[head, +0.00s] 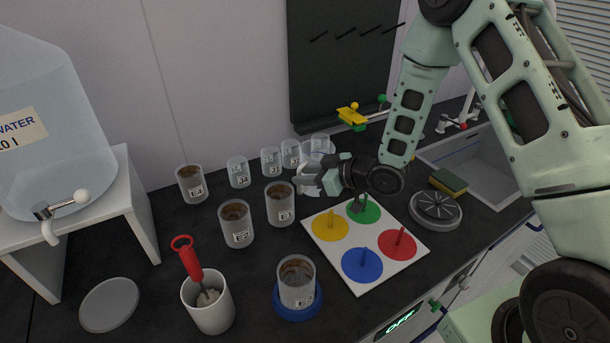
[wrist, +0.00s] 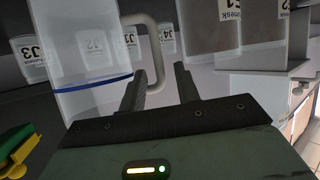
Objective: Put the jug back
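A clear jug with a blue line and a pale handle (wrist: 157,50) is close in front of my gripper in the wrist view, with its body (wrist: 85,45) to the left. In the head view my gripper (head: 318,177) is at the back of the dark counter, beside the small clear beakers.
Small clear beakers (head: 238,172) and brown-filled beakers (head: 237,223) stand left of my gripper. A white board with coloured discs (head: 340,258) lies in front. A sponge (head: 448,182), a grey disc (head: 436,210) and a sink (head: 490,165) are to the right. A water tank (head: 40,110) stands far left.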

